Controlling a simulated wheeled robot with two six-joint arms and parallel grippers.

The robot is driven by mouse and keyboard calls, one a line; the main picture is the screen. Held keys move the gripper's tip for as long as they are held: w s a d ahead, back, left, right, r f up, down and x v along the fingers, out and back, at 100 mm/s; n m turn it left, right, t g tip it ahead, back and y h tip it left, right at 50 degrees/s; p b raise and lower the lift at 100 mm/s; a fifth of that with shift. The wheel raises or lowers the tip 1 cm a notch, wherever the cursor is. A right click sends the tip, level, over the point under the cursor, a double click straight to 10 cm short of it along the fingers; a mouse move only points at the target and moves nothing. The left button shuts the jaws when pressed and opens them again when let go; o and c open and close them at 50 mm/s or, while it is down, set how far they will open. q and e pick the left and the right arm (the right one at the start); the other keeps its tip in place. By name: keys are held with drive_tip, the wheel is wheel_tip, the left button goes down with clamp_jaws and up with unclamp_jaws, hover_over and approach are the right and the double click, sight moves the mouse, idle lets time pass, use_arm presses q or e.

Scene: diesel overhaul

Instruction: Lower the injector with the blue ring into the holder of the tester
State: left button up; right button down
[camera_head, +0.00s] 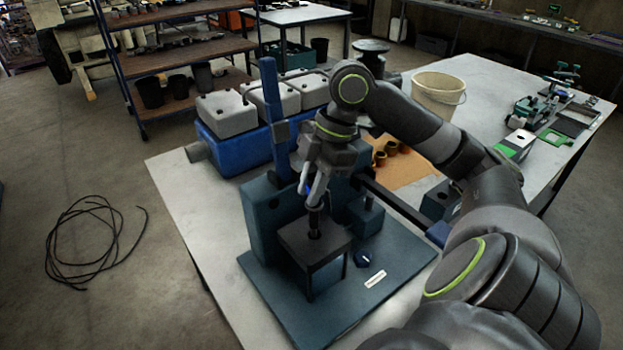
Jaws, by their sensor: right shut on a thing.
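The injector (314,217) is a dark, slim, upright body with a small bit of blue at its upper part, between the fingers. My right gripper (313,192) is shut on it and points down from above. The holder (323,247) is a dark block on legs on the tester's base. The injector's lower end is at the hole in the holder's top; I cannot tell how far inside it is. The tester (263,222) is a dark teal unit with a blue upright post, partly hidden by my right arm. My left gripper is not in view.
A white bucket (437,97) and brown cups on cardboard (404,172) are beyond my right arm. The table's left strip (190,205) is clear. A black cable (80,240) lies on the floor.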

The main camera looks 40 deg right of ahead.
sight(312, 209)
drive_tip(key=shift+f+b, duration=0.3)
drive_tip(key=shift+f, duration=0.7)
drive_tip(key=shift+p, duration=0.4)
drive_tip(key=shift+f, duration=0.2)
drive_tip(key=shift+f+b, duration=0.75)
drive_tip(key=shift+f, duration=0.85)
drive_tip(key=shift+p, duration=0.4)
drive_tip(key=shift+f, duration=0.15)
